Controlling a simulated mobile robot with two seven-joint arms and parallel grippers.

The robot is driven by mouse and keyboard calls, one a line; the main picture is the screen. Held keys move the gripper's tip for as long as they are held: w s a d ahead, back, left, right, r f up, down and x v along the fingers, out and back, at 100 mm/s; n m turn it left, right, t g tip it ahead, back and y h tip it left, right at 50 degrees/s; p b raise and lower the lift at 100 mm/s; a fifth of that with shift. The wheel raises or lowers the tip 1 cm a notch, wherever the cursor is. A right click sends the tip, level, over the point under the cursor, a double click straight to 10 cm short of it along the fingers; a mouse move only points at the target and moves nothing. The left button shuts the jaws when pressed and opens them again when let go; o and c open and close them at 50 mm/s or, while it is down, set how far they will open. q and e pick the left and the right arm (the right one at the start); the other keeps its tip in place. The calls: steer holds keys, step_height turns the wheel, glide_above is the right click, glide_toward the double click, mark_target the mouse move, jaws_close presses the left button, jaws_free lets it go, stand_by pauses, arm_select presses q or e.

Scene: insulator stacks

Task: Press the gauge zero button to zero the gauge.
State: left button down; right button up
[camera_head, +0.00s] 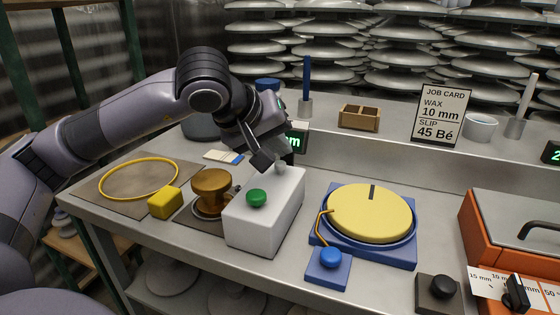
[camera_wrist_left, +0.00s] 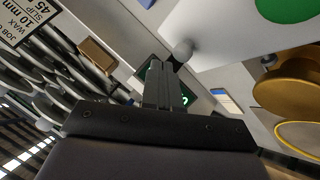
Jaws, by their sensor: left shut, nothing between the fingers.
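A white box (camera_head: 262,222) stands mid-table, with a round green button (camera_head: 257,198) on its top and a small grey knob (camera_head: 280,167) at its far end. The left wrist view also shows the green button (camera_wrist_left: 285,6) and the grey knob (camera_wrist_left: 183,49). A dark display (camera_head: 298,141) with green characters is partly hidden behind my left gripper. My left gripper (camera_head: 264,162) is shut and empty, its tips close beside the grey knob; I cannot tell whether they touch. No label shows which button zeroes the gauge. My right gripper is not in view.
A brown-gold pot (camera_head: 211,186) and a yellow block (camera_head: 165,202) stand left of the box. A yellow disc (camera_head: 368,211) on a blue base with a blue knob (camera_head: 330,257) is to the right. A job card (camera_head: 440,114) and wooden tray (camera_head: 359,118) stand on the back shelf.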

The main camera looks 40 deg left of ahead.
mark_target(279, 163)
arm_select(q)
steer(key=shift+r+p, duration=0.5)
steer(key=shift+r, duration=0.2)
steer(key=shift+r+p, duration=1.4)
steer(key=shift+r, duration=0.5)
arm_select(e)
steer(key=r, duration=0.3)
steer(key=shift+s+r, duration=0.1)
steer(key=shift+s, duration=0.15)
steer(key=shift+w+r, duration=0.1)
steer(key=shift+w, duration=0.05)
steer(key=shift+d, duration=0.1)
